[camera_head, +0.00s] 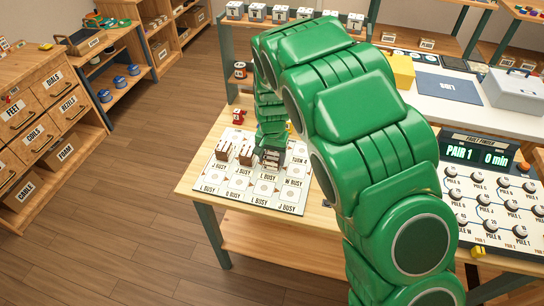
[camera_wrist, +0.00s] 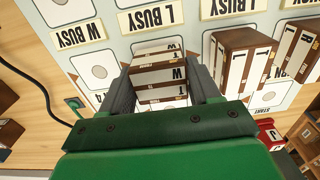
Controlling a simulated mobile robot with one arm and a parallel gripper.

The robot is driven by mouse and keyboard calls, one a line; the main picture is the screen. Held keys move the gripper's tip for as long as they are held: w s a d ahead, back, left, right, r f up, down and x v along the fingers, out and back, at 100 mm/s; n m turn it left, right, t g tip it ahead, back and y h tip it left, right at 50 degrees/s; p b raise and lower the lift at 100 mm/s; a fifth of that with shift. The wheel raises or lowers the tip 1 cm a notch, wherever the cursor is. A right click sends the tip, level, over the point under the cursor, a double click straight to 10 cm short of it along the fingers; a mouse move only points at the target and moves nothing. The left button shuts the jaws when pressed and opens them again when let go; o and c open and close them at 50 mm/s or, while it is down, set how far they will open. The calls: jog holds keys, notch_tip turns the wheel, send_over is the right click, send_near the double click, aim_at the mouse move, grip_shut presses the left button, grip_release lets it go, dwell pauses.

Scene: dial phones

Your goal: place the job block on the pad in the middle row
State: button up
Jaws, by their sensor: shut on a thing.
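My gripper (camera_wrist: 160,84) is shut on a brown and white job block (camera_wrist: 159,70), which shows the letters W and T on its white bands. In the head view my gripper (camera_head: 271,146) points down over the pad board (camera_head: 215,178), with the held block (camera_head: 270,160) low at the board. I cannot tell whether the block touches the board. The board has rows of pads with round marks and labels such as L BUSY and W BUSY. A pad circle (camera_wrist: 99,71) is bare beside the held block in the wrist view.
Two more brown and white blocks stand on the board, a nearer one (camera_wrist: 241,56) and a farther one (camera_wrist: 295,52). A red item (camera_wrist: 269,132) sits by the board. A dial panel (camera_head: 490,205) stands on the right. The board's front row (camera_head: 240,197) is free of blocks.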

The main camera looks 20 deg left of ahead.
aim_at(272, 155)
jog(key=shift+f, duration=0.1)
jog(key=o, duration=1.1)
notch_tip(272, 155, up, 12)
jog(key=shift+r, duration=0.1)
